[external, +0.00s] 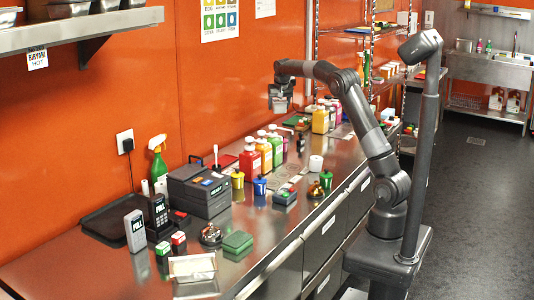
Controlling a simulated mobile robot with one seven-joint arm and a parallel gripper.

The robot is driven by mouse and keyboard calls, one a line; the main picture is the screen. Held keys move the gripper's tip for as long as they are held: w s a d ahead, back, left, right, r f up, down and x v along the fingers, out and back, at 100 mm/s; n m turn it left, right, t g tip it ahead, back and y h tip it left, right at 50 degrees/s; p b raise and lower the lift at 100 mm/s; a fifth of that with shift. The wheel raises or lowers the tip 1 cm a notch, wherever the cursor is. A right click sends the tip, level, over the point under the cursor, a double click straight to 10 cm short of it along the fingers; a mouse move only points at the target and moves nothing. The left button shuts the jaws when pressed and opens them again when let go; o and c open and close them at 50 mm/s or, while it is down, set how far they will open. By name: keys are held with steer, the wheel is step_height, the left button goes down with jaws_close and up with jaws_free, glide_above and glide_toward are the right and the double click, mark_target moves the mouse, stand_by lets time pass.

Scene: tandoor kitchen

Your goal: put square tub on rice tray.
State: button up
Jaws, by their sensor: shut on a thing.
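My gripper (280,95) is raised above the far part of the steel counter, pointing down. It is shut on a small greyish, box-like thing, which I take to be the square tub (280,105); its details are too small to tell. The held thing is in the air, above and behind the row of coloured bottles, apart from them. I cannot tell for sure which tray is the rice tray. A black tray (95,226) lies flat at the near left by the wall.
Red, pink and yellow bottles (265,152) stand under and near my gripper. A dark printer-like box (200,190), a green spray bottle (158,163), a bell (211,234) and a green box (237,242) crowd the near counter. A shelf (80,28) juts out upper left.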

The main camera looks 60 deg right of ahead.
steer(key=w+a+n+t+y, duration=0.1)
steer(key=w+a+n, duration=0.2)
steer(key=a, duration=1.1)
steer(key=w+a+n+y, duration=0.1)
steer(key=w+a+n, duration=0.15)
steer(key=a, duration=1.15)
steer(key=n+y, duration=0.4)
steer(key=n, duration=0.9)
glide_above(199, 263)
step_height(199, 263, down, 13)
steer(key=shift+s+f+g, duration=0.1)
steer(key=shift+f+g, duration=0.3)
steer(key=shift+f, duration=1.45)
steer(key=shift+f, duration=0.15)
